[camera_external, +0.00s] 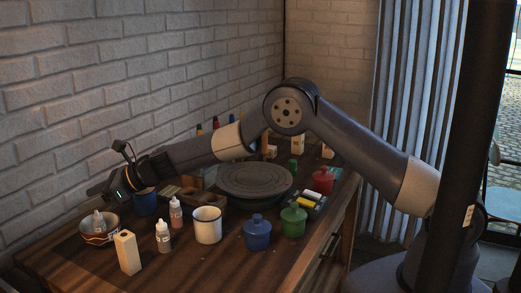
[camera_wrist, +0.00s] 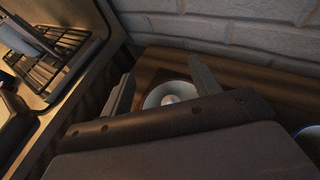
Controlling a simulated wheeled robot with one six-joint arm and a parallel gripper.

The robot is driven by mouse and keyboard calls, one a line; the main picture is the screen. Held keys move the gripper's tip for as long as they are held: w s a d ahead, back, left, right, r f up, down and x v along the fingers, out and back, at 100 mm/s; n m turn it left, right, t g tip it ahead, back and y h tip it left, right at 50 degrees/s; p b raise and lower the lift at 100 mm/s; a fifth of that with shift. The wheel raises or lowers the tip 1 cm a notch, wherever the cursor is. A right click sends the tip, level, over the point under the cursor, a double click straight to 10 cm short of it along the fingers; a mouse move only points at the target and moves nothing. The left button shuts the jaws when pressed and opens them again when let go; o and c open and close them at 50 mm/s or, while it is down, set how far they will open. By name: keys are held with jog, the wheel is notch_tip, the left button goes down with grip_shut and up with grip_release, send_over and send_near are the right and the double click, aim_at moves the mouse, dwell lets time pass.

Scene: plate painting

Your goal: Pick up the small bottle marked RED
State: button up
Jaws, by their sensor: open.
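My gripper (camera_external: 98,191) is at the left of the table, open and empty, above the patterned bowl (camera_external: 101,240). A small white bottle (camera_external: 98,222) stands in that bowl. Two more small bottles stand on the table to its right: a pinkish one (camera_external: 176,215) and a whitish one (camera_external: 164,238). Their labels are too small to read, so I cannot tell which is marked RED. In the wrist view, the bowl (camera_wrist: 152,98) and the bottle's pale top (camera_wrist: 171,99) show between the two spread fingers of my gripper (camera_wrist: 162,73); its front bar hides the near part.
A pale box (camera_external: 127,253), a white mug (camera_external: 207,226) and a dark blue cup (camera_external: 145,202) stand near the bottles. Lidded blue (camera_external: 257,234) and green (camera_external: 293,221) jars are further right. A turntable (camera_external: 254,180) is behind. A brick wall borders the table.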

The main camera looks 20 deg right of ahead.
jog(key=shift+c, duration=0.3)
jog(key=shift+w+r+m, duration=0.2)
jog(key=shift+m, duration=0.2)
jog(key=w+d+r+m+t+h+b, duration=0.15)
jog(key=w+d+r+m+t, duration=0.35)
jog(key=m, duration=0.8)
jog(key=m+g+h+b, duration=0.3)
jog(key=m+h, duration=0.7)
jog(key=m, duration=2.3)
send_over(177, 203)
jog(key=s+d, duration=0.1)
jog(key=s, duration=0.1)
notch_tip(177, 203, down, 5)
jog(key=x, duration=1)
jog(key=shift+s+f+p, duration=0.1)
jog(key=shift+s+p, duration=0.15)
jog(key=shift+p, duration=0.05)
